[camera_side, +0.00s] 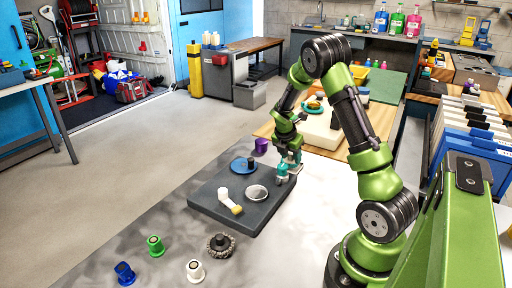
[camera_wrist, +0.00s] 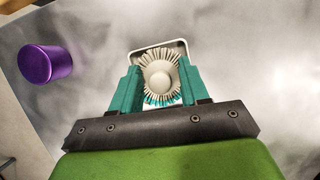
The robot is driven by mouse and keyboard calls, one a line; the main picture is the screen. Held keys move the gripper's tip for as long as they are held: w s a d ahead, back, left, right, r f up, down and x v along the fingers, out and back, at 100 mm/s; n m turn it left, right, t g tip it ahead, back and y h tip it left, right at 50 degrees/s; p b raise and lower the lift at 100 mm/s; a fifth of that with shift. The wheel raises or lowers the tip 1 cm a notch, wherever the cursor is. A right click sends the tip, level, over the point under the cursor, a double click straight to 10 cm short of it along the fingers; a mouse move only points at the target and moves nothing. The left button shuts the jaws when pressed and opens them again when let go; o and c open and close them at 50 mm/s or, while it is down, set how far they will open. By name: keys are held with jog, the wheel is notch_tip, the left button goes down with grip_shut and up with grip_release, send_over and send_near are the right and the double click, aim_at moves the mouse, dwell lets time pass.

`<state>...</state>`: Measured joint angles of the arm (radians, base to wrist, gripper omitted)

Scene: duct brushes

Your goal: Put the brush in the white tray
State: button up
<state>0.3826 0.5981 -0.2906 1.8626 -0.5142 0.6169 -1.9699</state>
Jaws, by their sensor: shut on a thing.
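In the wrist view, a round brush (camera_wrist: 160,77) with pale bristles and a whitish centre sits between the two teal fingers of my gripper (camera_wrist: 156,92). The fingers are shut on it. Teal shows along the bristles' lower edge. In the side view, my gripper (camera_side: 288,166) is low at the far right of the dark grey slab; brush and tray are hardly distinguishable there.
The dark slab (camera_side: 215,205) holds a blue plate (camera_side: 237,166), a strainer (camera_side: 257,192) and a white-yellow item (camera_side: 229,201). Several small items stand in front.

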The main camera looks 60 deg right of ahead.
jog(key=shift+f, duration=0.45)
jog(key=shift+f, duration=0.1)
jog(key=o, duration=1.2)
jog(key=shift+c, duration=0.2)
jog(key=shift+w, duration=0.1)
jog(key=a+r+m+t+y, duration=0.15)
jog(key=a+r+m, duration=0.35)
jog(key=a+r, duration=0.95)
jog(key=s+a+r+m+t+y, duration=0.1)
jog(key=s+a+r+m+t, duration=0.1)
jog(key=a+m, duration=0.3)
jog(key=s+a+r+m+t+y, duration=0.2)
jog(key=s+a+r+m, duration=0.1)
jog(key=a, duration=0.5)
jog(key=s+a+r+m+t+y, duration=0.2)
jog(key=s+a+r+m, duration=0.1)
jog(key=a+m, duration=0.4)
jog(key=shift+s+a+r+m, duration=0.2)
jog(key=shift+s+m, duration=0.4)
jog(key=shift+s, duration=0.3)
